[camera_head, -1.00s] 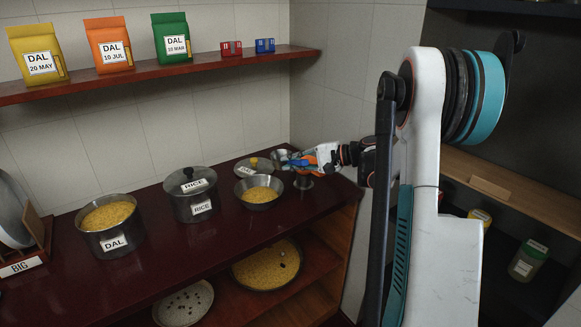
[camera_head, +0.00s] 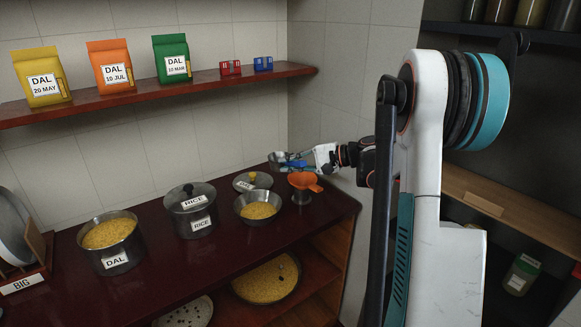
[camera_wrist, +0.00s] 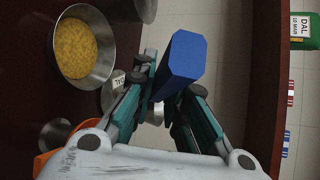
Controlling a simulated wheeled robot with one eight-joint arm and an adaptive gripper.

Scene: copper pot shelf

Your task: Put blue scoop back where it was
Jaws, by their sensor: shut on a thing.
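My gripper (camera_head: 302,161) is above the far right end of the dark red counter, near the corner wall. It is shut on the blue scoop (camera_head: 292,163); the scoop's blue block-like handle (camera_wrist: 182,60) stands out between the fingers (camera_wrist: 168,92) in the wrist view. A grey metal bowl shape shows just left of it in the head view; I cannot tell for sure whether it is the scoop's bowl. An orange scoop (camera_head: 304,180) rests in a small metal cup (camera_head: 301,197) just below my gripper. In the wrist view the orange piece (camera_wrist: 52,133) is at lower left.
A metal bowl of yellow dal (camera_head: 258,210) and a lid (camera_head: 252,181) stand left of the cup. Further left are a lidded rice pot (camera_head: 190,208) and a dal pot (camera_head: 110,240). A wall shelf (camera_head: 150,95) with dal packets runs above. The counter front is clear.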

